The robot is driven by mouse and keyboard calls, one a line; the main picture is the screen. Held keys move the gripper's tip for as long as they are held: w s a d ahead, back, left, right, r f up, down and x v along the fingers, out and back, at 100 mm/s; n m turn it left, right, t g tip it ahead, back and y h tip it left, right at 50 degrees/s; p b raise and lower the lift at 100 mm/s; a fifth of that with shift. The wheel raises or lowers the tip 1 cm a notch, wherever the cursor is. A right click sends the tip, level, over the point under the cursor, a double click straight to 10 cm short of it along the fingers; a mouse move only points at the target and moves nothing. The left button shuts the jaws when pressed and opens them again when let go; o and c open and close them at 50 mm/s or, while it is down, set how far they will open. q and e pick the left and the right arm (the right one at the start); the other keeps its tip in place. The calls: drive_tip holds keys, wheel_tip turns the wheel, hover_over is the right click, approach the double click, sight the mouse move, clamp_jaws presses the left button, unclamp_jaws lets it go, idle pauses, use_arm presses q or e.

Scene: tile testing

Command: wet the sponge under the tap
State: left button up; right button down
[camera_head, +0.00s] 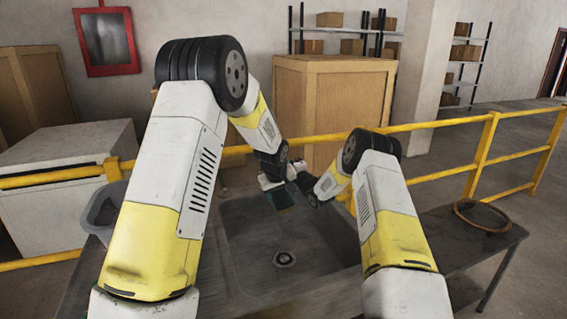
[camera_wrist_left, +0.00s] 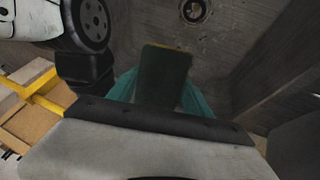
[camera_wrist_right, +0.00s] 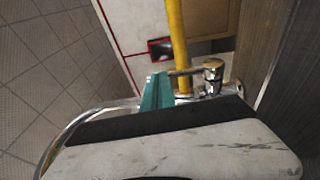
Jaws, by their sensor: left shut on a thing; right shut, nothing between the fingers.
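The sponge (camera_wrist_left: 165,72) is a dark green slab with a thin yellowish edge. My left gripper (camera_wrist_left: 158,95) is shut on it, with a teal finger on each side. In the head view the sponge (camera_head: 283,198) is over the far part of the sink (camera_head: 325,235). The drain (camera_wrist_left: 194,10) shows beyond it in the left wrist view. My right gripper (camera_wrist_right: 157,90) is shut and empty, beside the chrome tap's lever (camera_wrist_right: 213,70). The tap's curved pipe (camera_wrist_right: 72,128) passes around the left of the fingers; contact is unclear. My arms hide the tap in the head view.
A yellow railing (camera_head: 440,175) runs behind the sink. A grey bin (camera_head: 99,212) stands left of it. My two forearms are close together above the sink's back edge.

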use_arm(q)
drive_tip(key=shift+s+d+r, duration=0.1)
drive_tip(key=shift+s+d, duration=0.05)
drive_tip(key=shift+s, duration=0.05)
use_arm(e)
drive_tip(key=shift+w+a+r+g, duration=0.3)
drive_tip(key=shift+w+r+g, duration=0.1)
drive_tip(key=shift+w+r, duration=0.4)
use_arm(q)
drive_tip(key=shift+w, duration=0.15)
use_arm(e)
drive_tip(key=v, duration=1.4)
drive_tip(key=shift+s+h, duration=0.3)
